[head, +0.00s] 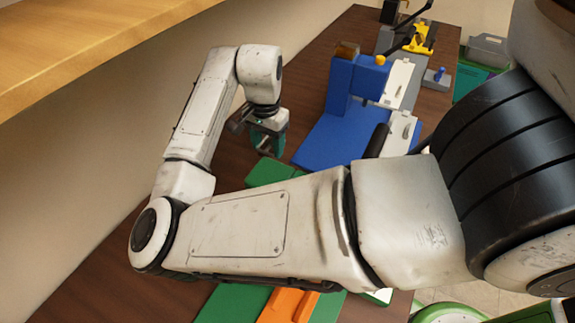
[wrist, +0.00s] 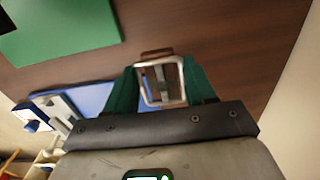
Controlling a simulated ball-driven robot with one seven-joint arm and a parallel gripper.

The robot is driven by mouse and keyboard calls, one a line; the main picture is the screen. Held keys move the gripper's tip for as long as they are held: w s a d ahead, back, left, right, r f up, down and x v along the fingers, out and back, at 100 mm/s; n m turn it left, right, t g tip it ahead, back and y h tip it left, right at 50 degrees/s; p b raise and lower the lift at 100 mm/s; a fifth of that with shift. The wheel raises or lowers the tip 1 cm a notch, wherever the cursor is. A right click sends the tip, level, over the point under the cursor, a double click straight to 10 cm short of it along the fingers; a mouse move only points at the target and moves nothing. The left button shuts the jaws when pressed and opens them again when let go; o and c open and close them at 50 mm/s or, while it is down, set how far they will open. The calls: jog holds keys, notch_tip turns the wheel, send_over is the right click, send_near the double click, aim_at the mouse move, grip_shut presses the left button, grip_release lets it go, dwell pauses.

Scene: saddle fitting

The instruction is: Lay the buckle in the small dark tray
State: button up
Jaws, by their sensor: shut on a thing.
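My gripper (wrist: 160,72) has green fingers, shut on the buckle (wrist: 160,79), a silvery square frame with a brown strap piece at its far end. The buckle is held between the fingertips, above the brown table. In the head view my gripper (head: 266,140) hangs over the table, left of the blue fixture, and the buckle cannot be made out clearly there. I cannot pick out the small dark tray in either view; my arm hides much of the table in the head view.
A blue fixture (head: 330,137) with an upright post and pale clamp plates stands right of my gripper. A green block (head: 270,172) lies nearer. Green and orange pieces (head: 288,306) lie at the front. A wooden shelf (head: 80,45) overhangs at upper left. Bare table shows around my gripper.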

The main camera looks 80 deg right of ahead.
notch_tip(320, 180, down, 8)
jog(key=shift+f+p, duration=0.25)
jog(key=shift+p, duration=0.1)
jog(key=shift+f, duration=0.1)
jog(key=o, duration=1)
jog(key=shift+o, duration=0.2)
